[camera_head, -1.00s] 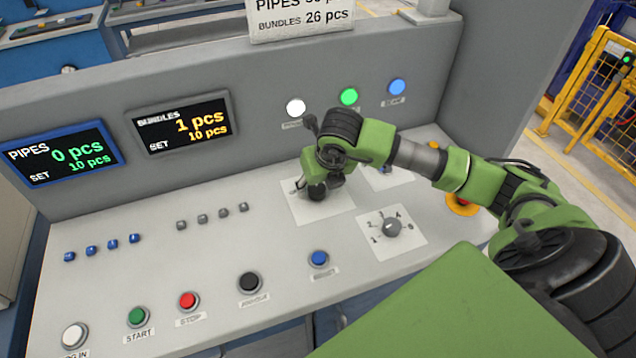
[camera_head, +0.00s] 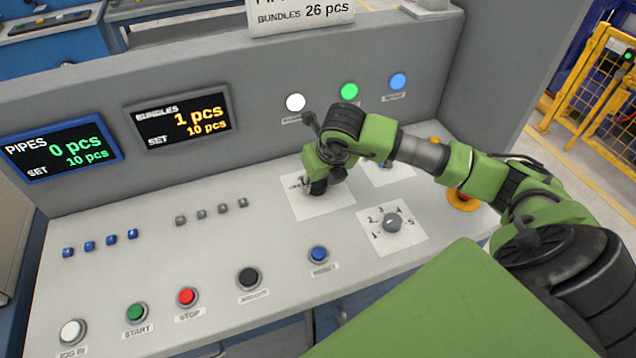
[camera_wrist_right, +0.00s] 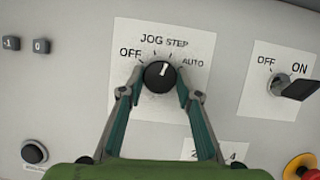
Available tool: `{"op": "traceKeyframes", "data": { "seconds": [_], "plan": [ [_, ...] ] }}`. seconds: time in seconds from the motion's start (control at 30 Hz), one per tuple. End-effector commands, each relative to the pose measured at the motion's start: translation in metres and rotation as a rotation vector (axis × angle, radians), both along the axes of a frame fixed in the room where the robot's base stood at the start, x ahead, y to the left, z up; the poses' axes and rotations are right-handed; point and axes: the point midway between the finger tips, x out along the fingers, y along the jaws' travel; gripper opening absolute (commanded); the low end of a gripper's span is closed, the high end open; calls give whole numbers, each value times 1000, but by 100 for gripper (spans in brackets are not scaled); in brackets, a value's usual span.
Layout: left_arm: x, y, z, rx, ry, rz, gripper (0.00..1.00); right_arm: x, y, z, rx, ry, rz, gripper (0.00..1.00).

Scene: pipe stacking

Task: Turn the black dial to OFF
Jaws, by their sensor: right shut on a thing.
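The black dial (camera_wrist_right: 159,76) sits on a white plate (camera_wrist_right: 120,85) marked OFF, JOG, STEP and AUTO in the right wrist view. Its white pointer mark points almost straight up, leaning slightly right, around JOG and STEP; I cannot tell exactly which. OFF is at the dial's upper left. My right gripper (camera_wrist_right: 158,88) is shut on the dial, with one finger on each side. In the head view, my right gripper (camera_head: 318,187) is over the same plate and mostly hides the dial. My left gripper is out of view.
A black OFF/ON switch (camera_wrist_right: 300,87) is right of the dial. A numbered grey knob (camera_head: 392,223) is in front of it. A red emergency button (camera_head: 462,200) is at the right. Coloured push buttons, including a blue one (camera_head: 318,254), line the front of the panel.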

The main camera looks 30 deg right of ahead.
Motion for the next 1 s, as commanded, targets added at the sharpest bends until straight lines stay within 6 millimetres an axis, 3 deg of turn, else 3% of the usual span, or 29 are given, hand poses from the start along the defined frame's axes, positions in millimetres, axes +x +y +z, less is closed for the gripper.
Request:
{"op": "traceKeyframes", "data": {
  "seconds": [0.5, 1.0],
  "plan": [
    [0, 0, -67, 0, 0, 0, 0, 1, -5, -5, -2, -4, 416, 10],
    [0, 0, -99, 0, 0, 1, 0, 3, -7, -1, 3, -3, 891, 10]
  ]
}}
